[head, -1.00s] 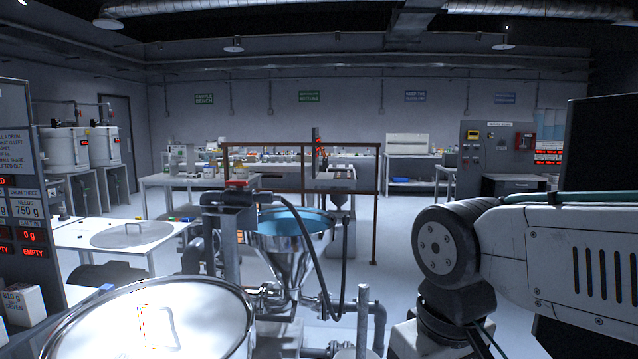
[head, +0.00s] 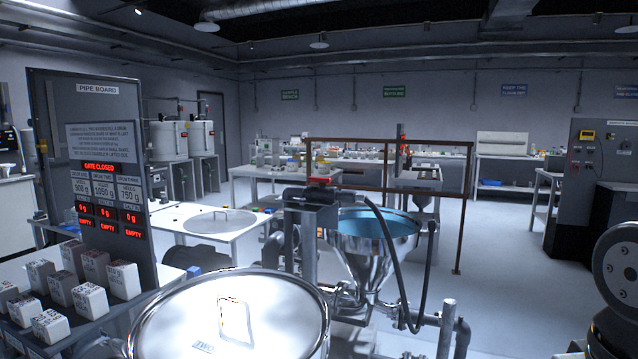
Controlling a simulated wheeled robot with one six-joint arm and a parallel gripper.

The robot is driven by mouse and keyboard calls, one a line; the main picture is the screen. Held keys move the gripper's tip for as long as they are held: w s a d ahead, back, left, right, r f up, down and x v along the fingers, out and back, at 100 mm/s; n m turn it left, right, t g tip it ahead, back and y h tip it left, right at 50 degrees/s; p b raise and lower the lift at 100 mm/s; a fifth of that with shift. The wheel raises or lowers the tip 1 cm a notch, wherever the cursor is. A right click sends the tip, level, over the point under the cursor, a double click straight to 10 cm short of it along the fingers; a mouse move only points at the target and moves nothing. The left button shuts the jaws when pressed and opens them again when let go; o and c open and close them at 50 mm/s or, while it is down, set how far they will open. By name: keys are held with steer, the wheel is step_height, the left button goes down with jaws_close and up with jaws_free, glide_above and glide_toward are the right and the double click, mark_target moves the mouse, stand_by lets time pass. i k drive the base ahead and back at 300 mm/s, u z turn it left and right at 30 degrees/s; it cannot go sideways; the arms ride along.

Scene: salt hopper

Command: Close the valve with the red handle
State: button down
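A steel hopper (head: 372,240) with a blue inside stands in the middle, on pipework. A small red part (head: 320,181) sits on top of the grey frame at the hopper's left. Another red part (head: 403,146) shows on an upright post farther back. I cannot tell which of these, if either, is the valve's red handle. Grey pipes (head: 446,325) rise at the hopper's lower right, and no red handle shows on them. My gripper is out of view; only a rounded joint of my arm shows at the right edge.
A lidded steel drum (head: 232,320) fills the near foreground. The pipe board (head: 100,165) reads "GATE CLOSED", with labelled boxes (head: 88,300) before it. A brown rail (head: 467,210) stands behind the hopper. Open floor (head: 510,290) lies to the right.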

mark_target(321, 181)
steer(key=i, duration=1.1)
steer(key=u, duration=0.5)
